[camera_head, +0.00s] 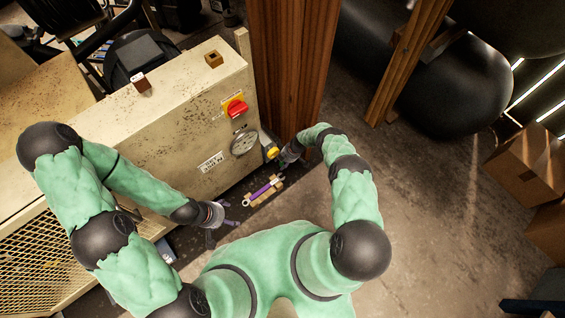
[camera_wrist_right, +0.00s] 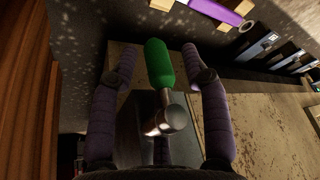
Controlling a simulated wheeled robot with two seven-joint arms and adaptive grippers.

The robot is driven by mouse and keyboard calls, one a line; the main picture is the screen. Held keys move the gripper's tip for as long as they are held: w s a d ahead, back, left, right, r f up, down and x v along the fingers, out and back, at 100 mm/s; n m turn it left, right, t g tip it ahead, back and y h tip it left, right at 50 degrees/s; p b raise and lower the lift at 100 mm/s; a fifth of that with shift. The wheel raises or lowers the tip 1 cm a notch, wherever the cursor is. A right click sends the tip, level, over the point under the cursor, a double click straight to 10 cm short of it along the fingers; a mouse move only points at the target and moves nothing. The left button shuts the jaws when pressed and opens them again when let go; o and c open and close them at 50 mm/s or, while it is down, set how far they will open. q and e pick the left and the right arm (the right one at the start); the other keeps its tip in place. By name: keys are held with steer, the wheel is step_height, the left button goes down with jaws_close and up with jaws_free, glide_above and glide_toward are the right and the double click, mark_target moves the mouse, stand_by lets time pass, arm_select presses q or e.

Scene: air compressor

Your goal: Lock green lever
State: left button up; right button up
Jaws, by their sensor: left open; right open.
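The green lever (camera_wrist_right: 159,62) shows in the right wrist view, with a metal joint (camera_wrist_right: 166,122) at its base. My right gripper (camera_wrist_right: 160,52) is open, with one finger on each side of the lever and visible gaps between. In the head view my right gripper (camera_head: 284,157) is at the right end of the beige compressor cabinet (camera_head: 190,140), beside a yellow part (camera_head: 271,151). I cannot make out the green lever there. My left gripper (camera_head: 221,213) is open and empty, low in front of the cabinet.
A red rotary switch (camera_head: 235,107) and a round gauge (camera_head: 244,142) are on the cabinet front. A purple-handled tool (camera_head: 262,190) lies on wooden supports near the floor. A wooden post (camera_head: 291,70) stands close behind my right gripper.

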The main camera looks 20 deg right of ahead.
jaws_close()
steer(key=shift+a+f+y, duration=0.1)
steer(key=shift+y, duration=0.3)
steer(key=shift+s+a+y, duration=0.1)
steer(key=shift+y, duration=0.3)
jaws_free()
